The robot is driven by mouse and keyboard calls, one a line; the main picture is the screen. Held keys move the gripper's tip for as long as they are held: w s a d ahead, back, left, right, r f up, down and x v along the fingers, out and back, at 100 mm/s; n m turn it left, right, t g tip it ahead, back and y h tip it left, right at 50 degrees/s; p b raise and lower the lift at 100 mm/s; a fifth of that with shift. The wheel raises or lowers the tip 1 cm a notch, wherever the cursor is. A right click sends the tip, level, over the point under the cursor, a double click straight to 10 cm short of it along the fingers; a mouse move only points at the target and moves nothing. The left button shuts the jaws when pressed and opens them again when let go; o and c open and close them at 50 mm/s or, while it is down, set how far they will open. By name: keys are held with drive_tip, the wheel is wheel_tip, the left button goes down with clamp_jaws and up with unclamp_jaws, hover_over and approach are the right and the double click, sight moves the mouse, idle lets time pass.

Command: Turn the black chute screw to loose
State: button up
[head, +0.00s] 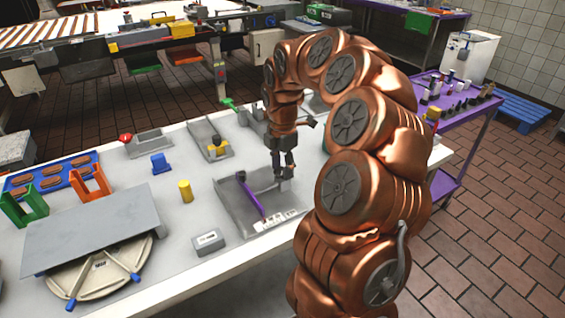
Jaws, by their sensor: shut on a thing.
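My gripper (284,175) points down over the right back part of a grey chute tray (232,212) on the white table. Its fingers are shut on a small grey piece (285,185), mostly hidden by the fingers; I cannot tell if this is part of the chute screw. A purple bar (252,200) lies slanted in the tray. A small black knob (240,176) stands at the bar's far end, to the left of my gripper and apart from it.
A second grey tray (200,133) with a yellow block (217,150) stands behind. A yellow cylinder (185,191), a blue block (160,164) and a small grey box (208,241) stand to the left. A large grey plate (95,230) covers part of a round cream disc (100,275).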

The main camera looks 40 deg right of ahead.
sight(282, 170)
drive_tip(key=shift+n, duration=0.6)
drive_tip(key=o, duration=1.2)
drive_tip(key=shift+c, duration=0.2)
wheel_tip(282, 170, up, 12)
